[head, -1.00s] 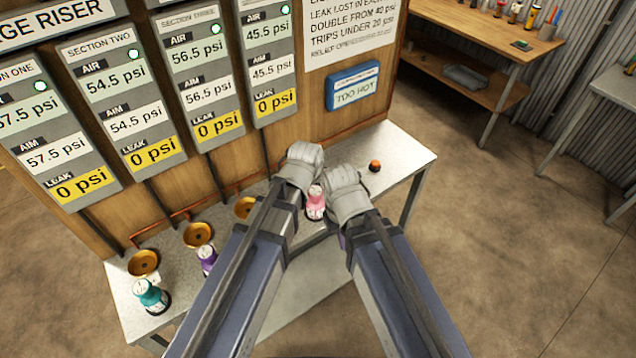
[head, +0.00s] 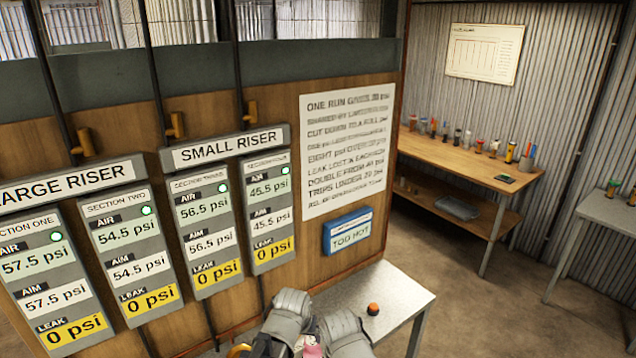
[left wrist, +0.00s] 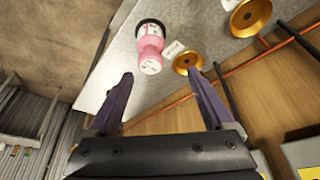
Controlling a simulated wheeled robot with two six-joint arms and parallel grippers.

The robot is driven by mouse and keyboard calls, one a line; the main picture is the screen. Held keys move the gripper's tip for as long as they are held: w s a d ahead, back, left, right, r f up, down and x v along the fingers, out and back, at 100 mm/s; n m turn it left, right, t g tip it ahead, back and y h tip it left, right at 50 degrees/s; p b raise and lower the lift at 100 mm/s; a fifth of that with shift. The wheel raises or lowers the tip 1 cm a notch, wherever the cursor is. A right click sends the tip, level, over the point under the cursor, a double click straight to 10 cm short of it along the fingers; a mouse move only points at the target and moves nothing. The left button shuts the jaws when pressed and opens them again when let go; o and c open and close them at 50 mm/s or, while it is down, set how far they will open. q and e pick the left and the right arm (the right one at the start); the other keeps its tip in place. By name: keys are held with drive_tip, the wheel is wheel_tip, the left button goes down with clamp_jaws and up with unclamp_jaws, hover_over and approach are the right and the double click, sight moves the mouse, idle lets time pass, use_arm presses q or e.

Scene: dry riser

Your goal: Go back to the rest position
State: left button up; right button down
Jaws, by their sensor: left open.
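My left gripper (head: 287,318) is low in the head view, over the white bench. The left wrist view shows its two dark fingers (left wrist: 160,80) spread apart with nothing between them. A pink and white valve-like piece (left wrist: 150,48) with a black end stands on the bench just beyond the fingers. A little of the pink piece (head: 312,348) shows at the bottom of the head view. My right gripper (head: 345,335) is beside the left one, to its right; its fingers are hidden, so its opening cannot be seen.
A brass cup (left wrist: 186,63) lies by the right fingertip in the left wrist view. A panel with gauges (head: 205,230) stands behind the bench (head: 405,290). An orange-topped knob (head: 373,309) is on the bench. A wooden workbench (head: 470,165) stands far right; open floor lies between.

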use_arm(q)
drive_tip(key=s+a+f+n+g, duration=0.2)
drive_tip(key=s+a+g, duration=0.2)
drive_tip(key=s+a, duration=0.6)
drive_tip(key=s+d+m+y, duration=0.1)
drive_tip(key=s+d+m, duration=0.3)
drive_tip(key=d, duration=0.4)
drive_tip(key=shift+d+f+g+y+b, duration=0.2)
drive_tip(key=shift+d+g+y+b, duration=0.1)
drive_tip(key=shift+y+b, duration=0.15)
drive_tip(key=shift+s, duration=0.1)
